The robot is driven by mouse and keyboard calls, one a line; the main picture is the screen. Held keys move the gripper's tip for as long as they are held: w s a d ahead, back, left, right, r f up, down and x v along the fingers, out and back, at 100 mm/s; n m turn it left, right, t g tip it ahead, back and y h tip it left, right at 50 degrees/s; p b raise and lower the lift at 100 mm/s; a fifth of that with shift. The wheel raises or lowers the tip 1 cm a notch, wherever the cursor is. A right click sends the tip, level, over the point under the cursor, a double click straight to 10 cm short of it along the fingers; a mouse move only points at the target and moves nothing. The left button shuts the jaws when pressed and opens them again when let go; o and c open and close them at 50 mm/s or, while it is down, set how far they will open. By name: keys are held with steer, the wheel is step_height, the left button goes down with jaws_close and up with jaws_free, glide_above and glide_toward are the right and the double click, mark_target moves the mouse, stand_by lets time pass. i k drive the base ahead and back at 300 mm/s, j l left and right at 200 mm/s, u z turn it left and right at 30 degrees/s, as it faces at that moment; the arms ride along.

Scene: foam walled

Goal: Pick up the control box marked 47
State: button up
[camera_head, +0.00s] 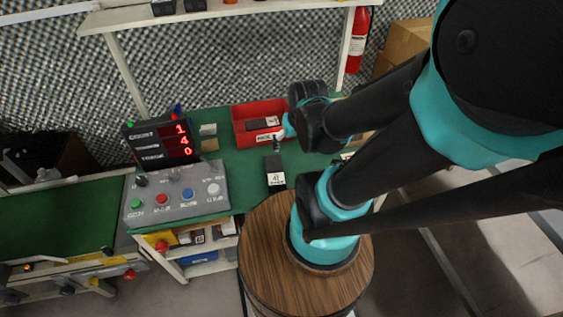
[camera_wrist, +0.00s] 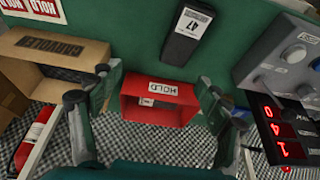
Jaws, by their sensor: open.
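The control box marked 47 (camera_head: 275,172) is a small dark block with a white label at one end. It lies on the green bench top, in front of the red bin. In the wrist view the box (camera_wrist: 183,47) is at the top, right of centre, with its 47 label readable. My gripper (camera_wrist: 160,98) is open and empty, with one finger on each side of the picture. The box lies beyond the fingertips, not between them. In the head view my gripper (camera_head: 281,136) hangs near the red bin's right side, partly hidden by my arm.
The red bin (camera_head: 240,128), marked HOLD, has a dark box in it. A grey button panel (camera_head: 153,208) and a red-digit display (camera_head: 160,141) stand left. A cardboard box (camera_wrist: 62,50) is left in the wrist view. Bench around box 47 is clear.

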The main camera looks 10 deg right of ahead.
mark_target(276, 181)
steer(key=k+j+z, duration=0.15)
steer(key=k+j, duration=0.25)
steer(key=j, duration=0.2)
steer(key=k+j+z, duration=0.15)
steer(key=k+j, duration=0.25)
steer(key=j, duration=0.15)
steer(key=z, duration=1.35)
